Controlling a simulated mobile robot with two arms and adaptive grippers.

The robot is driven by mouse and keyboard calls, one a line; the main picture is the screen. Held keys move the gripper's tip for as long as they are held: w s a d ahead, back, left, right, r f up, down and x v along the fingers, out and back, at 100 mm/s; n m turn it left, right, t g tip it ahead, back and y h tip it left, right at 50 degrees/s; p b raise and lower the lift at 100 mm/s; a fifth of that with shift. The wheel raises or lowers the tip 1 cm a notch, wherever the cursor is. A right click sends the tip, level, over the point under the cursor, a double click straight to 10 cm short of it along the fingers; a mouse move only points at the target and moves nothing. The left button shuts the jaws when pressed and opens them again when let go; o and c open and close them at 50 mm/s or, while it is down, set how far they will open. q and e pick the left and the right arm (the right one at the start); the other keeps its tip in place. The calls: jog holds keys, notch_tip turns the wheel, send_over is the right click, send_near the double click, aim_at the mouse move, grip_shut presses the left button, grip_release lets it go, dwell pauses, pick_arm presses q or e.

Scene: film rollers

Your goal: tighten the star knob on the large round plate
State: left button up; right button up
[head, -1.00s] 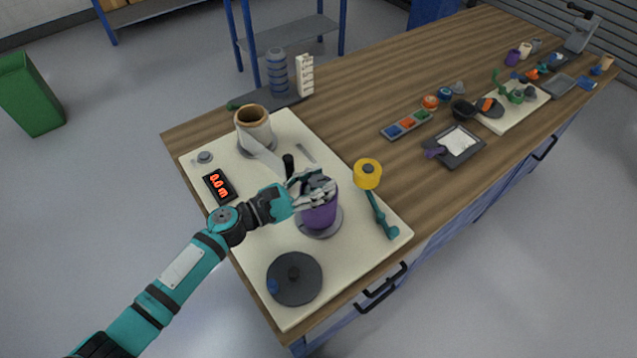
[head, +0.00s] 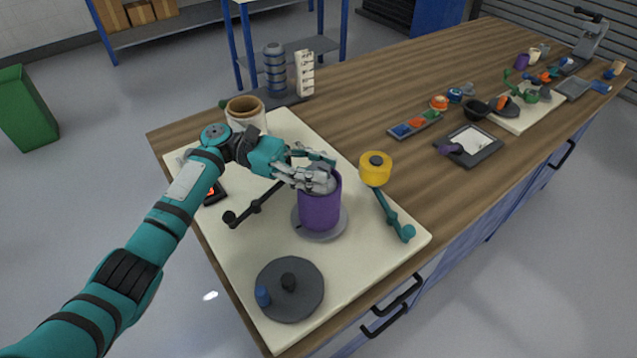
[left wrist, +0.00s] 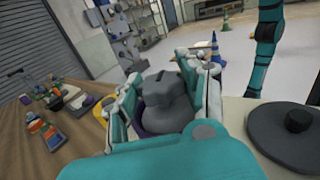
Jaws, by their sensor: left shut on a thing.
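A grey lobed knob (left wrist: 166,98) sits on top of the purple roll (head: 320,205). My left gripper (head: 318,180) is shut around this knob from above, and its fingers hide most of it in the head view. The purple roll stands upright on a grey round plate (head: 318,229). The disc also shows in the left wrist view (left wrist: 275,145). My right gripper is not in view.
A black rod (head: 254,206) juts out left of the purple roll. A yellow roller on a teal arm (head: 385,210) stands to its right. A cream roll (head: 246,112) stands behind my wrist. The cream board (head: 240,268) has free room at the left front.

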aim_at(309, 165)
pick_arm(q)
jog(key=shift+m+g+y+b, duration=0.7)
jog(key=shift+m+g+b, duration=0.3)
jog(key=shift+g+b, duration=0.35)
jog(key=o, duration=1.2)
jog(key=shift+w+a, duration=0.2)
jog(key=shift+a, duration=0.1)
jog(key=shift+v, duration=3.45)
